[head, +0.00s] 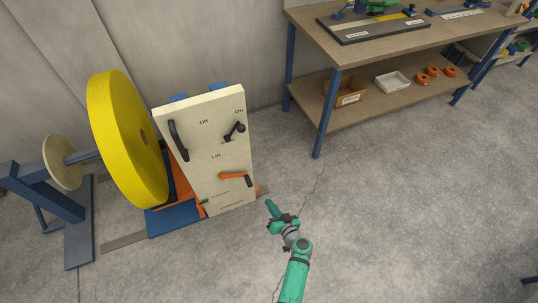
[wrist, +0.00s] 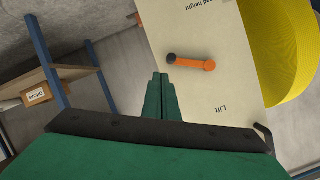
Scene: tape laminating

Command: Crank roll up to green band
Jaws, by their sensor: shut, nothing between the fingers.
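A large yellow roll (head: 122,140) stands upright on an axle at the left, beside a cream control panel (head: 225,150). An orange crank (head: 234,177) with a dark end sits low on the panel's front, below the word "Lift". In the wrist view the crank (wrist: 192,63) lies just beyond my fingertips, near the printed word "Lift", and part of the yellow roll (wrist: 296,50) shows at the right. My gripper (head: 269,203) is shut and empty, in front of the panel and apart from the crank in the head view. I cannot make out a green band.
The panel also carries a black handle (head: 178,140) and a black On/Off lever (head: 235,131). A blue stand (head: 50,190) holds the axle. A workbench (head: 375,50) with a lower shelf stands at the back right.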

